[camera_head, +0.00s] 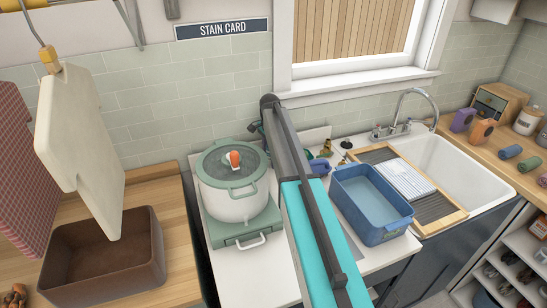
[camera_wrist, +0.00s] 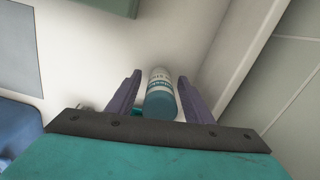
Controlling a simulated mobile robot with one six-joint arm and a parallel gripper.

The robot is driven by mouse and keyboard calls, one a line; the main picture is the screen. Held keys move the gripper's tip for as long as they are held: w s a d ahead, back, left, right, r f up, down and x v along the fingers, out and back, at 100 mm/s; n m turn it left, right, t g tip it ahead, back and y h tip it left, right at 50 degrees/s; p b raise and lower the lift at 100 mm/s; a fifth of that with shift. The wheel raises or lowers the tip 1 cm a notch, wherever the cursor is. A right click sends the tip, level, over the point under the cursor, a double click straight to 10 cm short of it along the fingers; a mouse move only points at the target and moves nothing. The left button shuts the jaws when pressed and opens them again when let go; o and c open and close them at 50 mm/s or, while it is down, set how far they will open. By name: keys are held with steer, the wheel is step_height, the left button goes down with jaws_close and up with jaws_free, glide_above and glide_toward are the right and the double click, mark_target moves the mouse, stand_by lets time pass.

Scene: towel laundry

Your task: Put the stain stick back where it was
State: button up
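The stain stick (camera_wrist: 160,90), a small white cylinder with a teal end and printed label, shows in the wrist view. It lies between the two purple fingers of my gripper (camera_wrist: 159,74), its teal end toward the palm. A narrow gap shows on each side of the stick, so the fingers look open around it. Whether the stick rests on the white surface (camera_wrist: 75,45) below is unclear. In the head view my arm hides the stick and most of my gripper. A "STAIN CARD" sign (camera_head: 222,29) is on the wall.
A lidded pot (camera_head: 233,202) stands on a green burner (camera_head: 240,232) left of my arm. A blue basin (camera_head: 368,205) stands right of it, beside the sink (camera_head: 470,165). A brown bin (camera_head: 100,262) sits on the left wooden counter. A window (camera_head: 355,40) is behind.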

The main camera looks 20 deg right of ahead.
steer(key=shift+r, duration=0.2)
steer(key=shift+r+b, duration=1.75)
steer(key=shift+r, duration=4.2)
